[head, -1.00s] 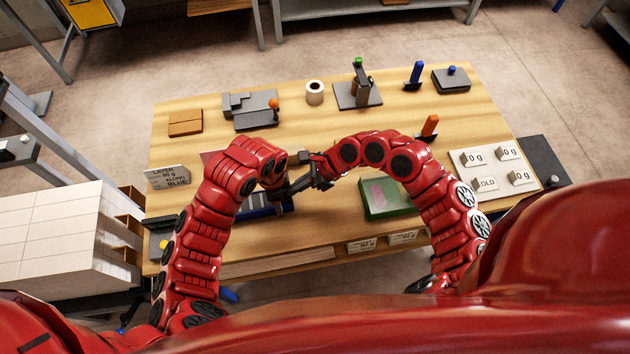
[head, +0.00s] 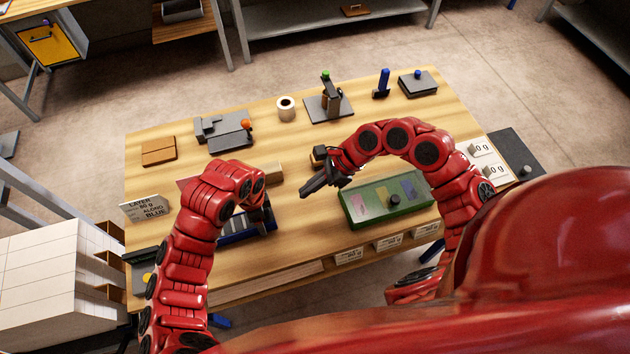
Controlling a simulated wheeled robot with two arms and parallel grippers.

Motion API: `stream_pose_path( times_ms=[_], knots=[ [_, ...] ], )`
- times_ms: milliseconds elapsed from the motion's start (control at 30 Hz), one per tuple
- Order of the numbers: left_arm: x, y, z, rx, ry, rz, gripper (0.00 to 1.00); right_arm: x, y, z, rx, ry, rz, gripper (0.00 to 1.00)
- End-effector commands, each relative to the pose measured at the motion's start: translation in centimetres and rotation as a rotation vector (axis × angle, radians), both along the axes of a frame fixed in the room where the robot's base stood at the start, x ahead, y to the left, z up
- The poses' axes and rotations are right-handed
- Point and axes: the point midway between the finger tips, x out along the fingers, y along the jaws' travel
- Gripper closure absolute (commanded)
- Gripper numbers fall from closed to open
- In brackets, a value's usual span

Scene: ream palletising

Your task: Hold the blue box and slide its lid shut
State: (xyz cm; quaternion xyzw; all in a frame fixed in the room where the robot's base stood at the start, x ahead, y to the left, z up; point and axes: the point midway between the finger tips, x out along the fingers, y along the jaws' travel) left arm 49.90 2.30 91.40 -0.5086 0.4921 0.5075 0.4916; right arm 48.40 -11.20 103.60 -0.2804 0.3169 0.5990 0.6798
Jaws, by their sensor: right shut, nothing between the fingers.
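The blue box (head: 248,233) sits on the left front part of the wooden table, partly hidden behind my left arm. My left gripper (head: 262,218) points down at the right part of the box; its fingers are too dark and small to tell whether they grip it. I cannot make out the lid or how far it is closed. My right gripper (head: 308,190) is shut and empty above the table, to the right of the blue box and apart from it.
A green tray (head: 358,208) with coloured pieces lies right of my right gripper. A small tan block (head: 268,172) lies behind the blue box. A tape roll (head: 286,109), a grey device (head: 225,130) and stands line the back. A layer sign (head: 145,207) stands at left.

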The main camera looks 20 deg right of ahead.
Motion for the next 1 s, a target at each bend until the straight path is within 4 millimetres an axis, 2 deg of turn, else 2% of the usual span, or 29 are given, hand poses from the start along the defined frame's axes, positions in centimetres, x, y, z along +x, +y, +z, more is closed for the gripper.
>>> stream_pose_path(
  times_ms=[100,200,500,533,667,700,1000],
  knots=[
    [0.0,0.1,0.0,0.001,0.0,0.001,0.95,0.0,-1.3,1.5,0.0,-0.003,-0.004,1.0],
    [0.0,0.1,0.0,0.001,0.0,0.001,0.95,-0.2,-1.8,2.0,-0.001,0.0,-0.003,1.0],
    [0.0,0.1,0.0,0.002,0.0,0.001,0.95,-0.2,-1.9,2.3,-0.001,0.001,-0.002,1.0],
    [0.0,0.1,0.0,0.002,0.0,0.001,0.26,-0.2,-1.9,2.3,-0.001,0.001,-0.002,1.0],
    [0.0,0.1,0.0,0.002,0.0,0.001,0.03,-0.2,-1.9,2.3,-0.001,0.001,-0.002,1.0],
    [0.0,0.1,0.0,0.002,0.0,0.001,0.0,-0.2,-1.9,2.3,-0.001,0.001,-0.002,1.0],
    [0.1,0.1,0.6,0.001,-0.003,0.002,0.0,-0.2,-1.9,2.3,-0.001,0.001,-0.001,1.0]
  ],
)
